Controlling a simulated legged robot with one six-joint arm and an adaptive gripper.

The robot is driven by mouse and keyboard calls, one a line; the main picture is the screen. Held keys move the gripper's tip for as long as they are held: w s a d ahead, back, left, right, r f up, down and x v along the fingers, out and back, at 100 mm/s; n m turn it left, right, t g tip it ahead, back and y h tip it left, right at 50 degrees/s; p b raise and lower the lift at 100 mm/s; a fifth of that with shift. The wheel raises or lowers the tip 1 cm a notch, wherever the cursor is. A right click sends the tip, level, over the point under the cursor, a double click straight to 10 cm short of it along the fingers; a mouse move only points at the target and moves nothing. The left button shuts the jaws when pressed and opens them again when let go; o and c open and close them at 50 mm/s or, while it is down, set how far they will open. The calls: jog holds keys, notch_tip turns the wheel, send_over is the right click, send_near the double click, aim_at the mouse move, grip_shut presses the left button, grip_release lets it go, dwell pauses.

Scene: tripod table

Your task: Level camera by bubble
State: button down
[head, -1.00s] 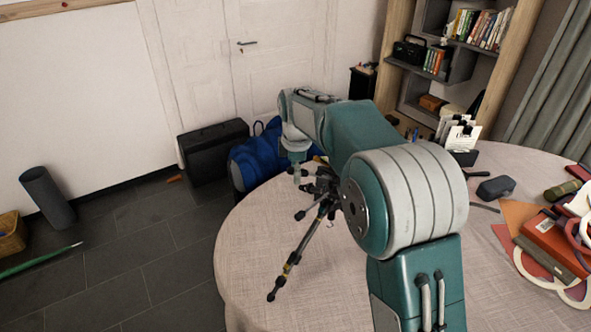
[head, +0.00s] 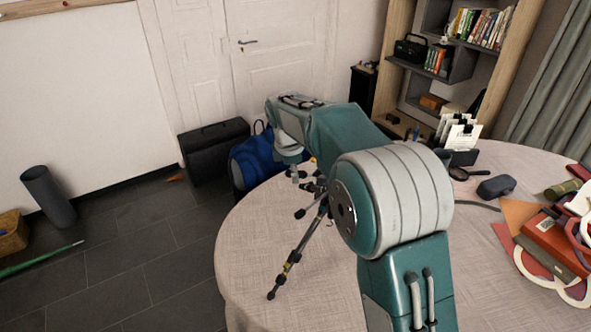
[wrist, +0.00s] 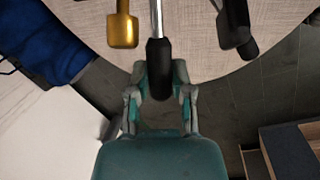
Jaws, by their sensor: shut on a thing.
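The small tripod (head: 294,254) stands on the round table, partly hidden behind my arm in the head view. In the wrist view a black handle (wrist: 159,52) on a silver rod runs down between my fingers. My gripper (wrist: 160,80) is shut on this handle near its end. A gold part (wrist: 122,30) shows left of the rod and a black part (wrist: 236,28) right of it, both apart from my fingers. I cannot make out the camera or the bubble in either view.
The round table (head: 255,232) has its edge under my gripper, with dark floor beyond. A blue backpack (head: 256,155) stands close behind. At the right lie a glasses case (head: 496,187), a magnifier (head: 461,174) and a red book (head: 551,242).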

notch_tip(320, 180, down, 7)
jog(key=t+h, duration=0.1)
jog(key=h, duration=0.5)
jog(key=shift+a+r+n, duration=0.15)
jog(key=shift+a+n, duration=0.05)
jog(key=shift+n, duration=0.1)
jog(key=shift+h, duration=0.3)
dwell(0.4)
jog(key=c, duration=0.5)
grip_release()
jog(key=v, duration=1.2)
